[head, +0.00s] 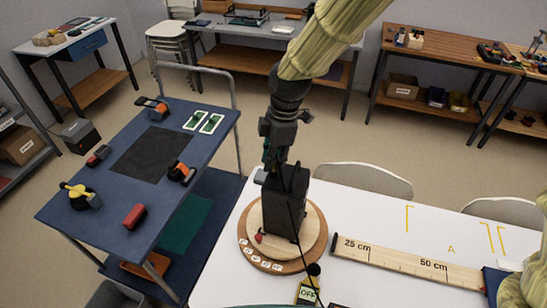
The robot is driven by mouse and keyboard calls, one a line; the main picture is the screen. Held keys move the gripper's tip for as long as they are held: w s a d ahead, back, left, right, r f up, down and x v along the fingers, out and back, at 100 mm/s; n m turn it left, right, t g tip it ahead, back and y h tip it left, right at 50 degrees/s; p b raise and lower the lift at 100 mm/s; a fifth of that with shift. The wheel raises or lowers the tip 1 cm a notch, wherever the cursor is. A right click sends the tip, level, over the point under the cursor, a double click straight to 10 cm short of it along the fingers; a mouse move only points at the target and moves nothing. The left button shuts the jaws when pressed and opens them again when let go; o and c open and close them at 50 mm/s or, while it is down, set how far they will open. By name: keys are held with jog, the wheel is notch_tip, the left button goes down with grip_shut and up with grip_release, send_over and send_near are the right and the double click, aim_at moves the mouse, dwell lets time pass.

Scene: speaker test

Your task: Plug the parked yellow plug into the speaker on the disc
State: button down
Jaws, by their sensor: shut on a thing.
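The black speaker (285,208) stands upright on the round wooden disc (313,241) on the white table. My gripper (275,163) points down at the speaker's top left edge and is shut; it seems to grip the speaker there, but the fingertips are partly hidden. A thin black cable runs down the speaker's front to the table's front edge. A small black and yellow piece (314,270), perhaps the yellow plug, stands there beside a sign reading OFF (306,292). I cannot make out a socket on the speaker.
A wooden ruler (405,264) lies right of the disc, with yellow marks on the table beyond. A blue cart (105,212) with tools and a dark mat (153,154) stands at left. Chairs (364,180) line the table's far side. White tabletop is free behind the ruler.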

jog(key=c, duration=1.3)
grip_release()
jog(key=shift+r, duration=0.1)
jog(key=r, duration=0.4)
jog(key=d+r, duration=0.1)
jog(key=r, duration=0.6)
jog(key=shift+w+d+r, duration=0.15)
jog(key=shift+d+r, duration=0.15)
jog(key=shift+d, duration=0.05)
